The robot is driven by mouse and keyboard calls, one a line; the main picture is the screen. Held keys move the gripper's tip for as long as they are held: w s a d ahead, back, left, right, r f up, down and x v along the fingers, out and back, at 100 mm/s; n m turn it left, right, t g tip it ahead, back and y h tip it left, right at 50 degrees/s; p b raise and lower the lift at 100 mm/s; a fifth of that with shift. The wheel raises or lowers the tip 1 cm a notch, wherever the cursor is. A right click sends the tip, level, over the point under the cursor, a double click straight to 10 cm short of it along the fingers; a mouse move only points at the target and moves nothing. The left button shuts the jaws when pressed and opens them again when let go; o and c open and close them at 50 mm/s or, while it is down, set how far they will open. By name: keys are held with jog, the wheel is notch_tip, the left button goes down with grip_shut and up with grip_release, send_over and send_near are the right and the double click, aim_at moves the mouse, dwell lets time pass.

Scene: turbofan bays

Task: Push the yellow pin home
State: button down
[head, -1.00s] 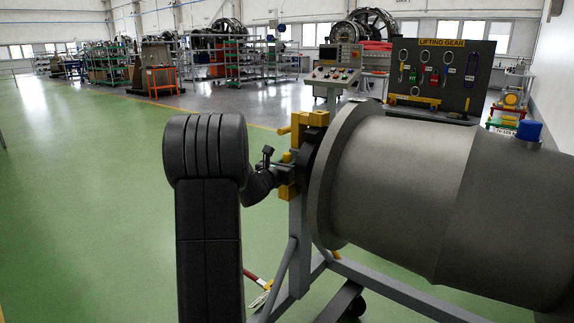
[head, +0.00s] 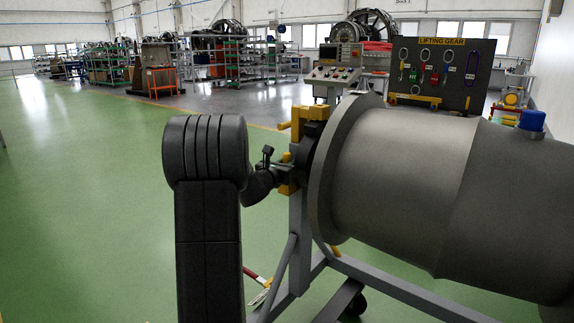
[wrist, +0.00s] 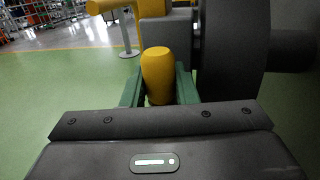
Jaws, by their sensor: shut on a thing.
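The yellow pin (wrist: 158,72) stands out in the middle of the wrist view as a rounded yellow grip. My gripper (wrist: 158,88) has its green fingers on either side of it and is shut on it. In the head view my gripper (head: 280,170) is at the yellow fittings (head: 309,114) on the near end of the big grey engine casing (head: 395,190). My own arm partly hides this spot there, and I cannot make out the pin itself or how deep it sits.
The casing rests on a grey wheeled stand (head: 300,240). A control console (head: 333,74) and a lifting gear board (head: 440,75) stand behind it. A red-handled tool (head: 258,281) lies low by the stand. The green floor at left is clear.

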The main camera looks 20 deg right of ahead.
jog(key=c, duration=1.1)
grip_release()
jog(key=shift+w, duration=0.1)
jog(key=shift+o, duration=0.2)
jog(key=shift+f, duration=0.1)
jog(key=shift+s+a, duration=0.3)
jog(key=shift+s, duration=0.05)
jog(key=v, duration=1.3)
jog(key=shift+w, duration=0.15)
jog(key=x, duration=0.6)
jog(key=shift+d, duration=0.15)
jog(key=shift+w, duration=0.1)
